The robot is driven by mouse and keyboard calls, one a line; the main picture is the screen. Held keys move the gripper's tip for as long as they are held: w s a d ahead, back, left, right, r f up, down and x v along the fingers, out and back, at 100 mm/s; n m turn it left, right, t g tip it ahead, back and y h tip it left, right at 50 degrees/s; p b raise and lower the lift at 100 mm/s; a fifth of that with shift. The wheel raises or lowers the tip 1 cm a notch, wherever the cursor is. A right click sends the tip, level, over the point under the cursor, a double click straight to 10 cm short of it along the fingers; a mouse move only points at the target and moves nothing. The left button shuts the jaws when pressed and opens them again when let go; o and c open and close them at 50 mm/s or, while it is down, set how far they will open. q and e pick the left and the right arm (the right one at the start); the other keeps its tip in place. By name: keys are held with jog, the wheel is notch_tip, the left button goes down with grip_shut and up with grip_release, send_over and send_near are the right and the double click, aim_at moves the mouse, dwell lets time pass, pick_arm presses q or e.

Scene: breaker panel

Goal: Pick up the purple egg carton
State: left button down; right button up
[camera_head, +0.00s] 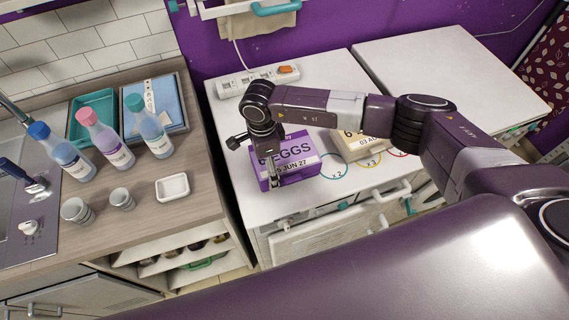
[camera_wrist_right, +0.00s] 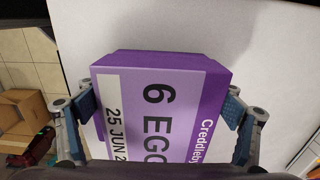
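My right gripper (camera_head: 265,165) is over the carton's left part. In the right wrist view its two fingers stand apart (camera_wrist_right: 160,98), one on each side of the carton, close to its sides. I cannot tell whether they touch it. My left gripper is not in view.
A beige egg carton (camera_head: 362,145) is right of the purple one, partly behind my right arm. A power strip (camera_head: 258,80) lies at the back. On the left wooden counter stand several bottles (camera_head: 105,138), cups (camera_head: 122,199) and a white dish (camera_head: 172,187).

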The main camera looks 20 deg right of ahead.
jog(key=shift+c, duration=1.1)
